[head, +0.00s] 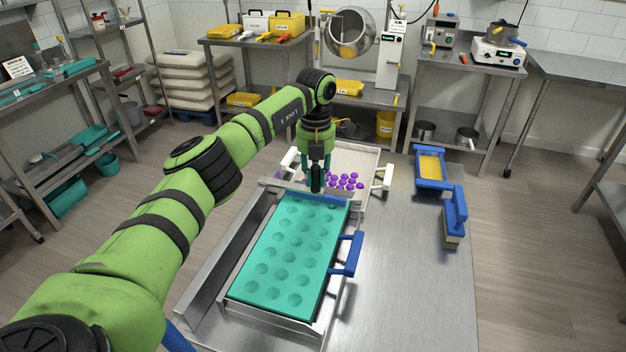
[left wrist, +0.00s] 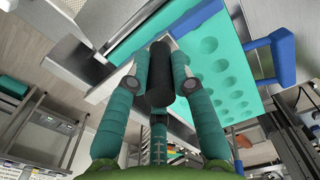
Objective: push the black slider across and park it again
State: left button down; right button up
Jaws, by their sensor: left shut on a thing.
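The black slider (left wrist: 160,75) is an upright dark cylinder held between the teal fingers of my left gripper (left wrist: 158,78) in the left wrist view. In the head view my left gripper (head: 317,184) is at the far end of the teal mould (head: 290,250), shut on the slider, which shows as a dark shape (head: 316,180) between its fingers. The mould has rows of empty round cavities and also fills the right of the left wrist view (left wrist: 215,65). My right gripper is in neither view.
A white tray with purple gummies (head: 345,181) stands just behind the mould. A blue-framed tray with yellow content (head: 430,168) and a blue-handled brush (head: 454,215) lie on the right of the steel table (head: 400,275). The table's front right is clear.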

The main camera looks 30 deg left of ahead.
pick_arm(q)
jog(key=shift+s, duration=0.15)
jog(key=c, duration=1.1)
grip_release()
jog(key=shift+r, duration=0.1)
jog(key=shift+o, duration=0.2)
notch_tip(320, 180, up, 12)
jog(key=shift+s, duration=0.1)
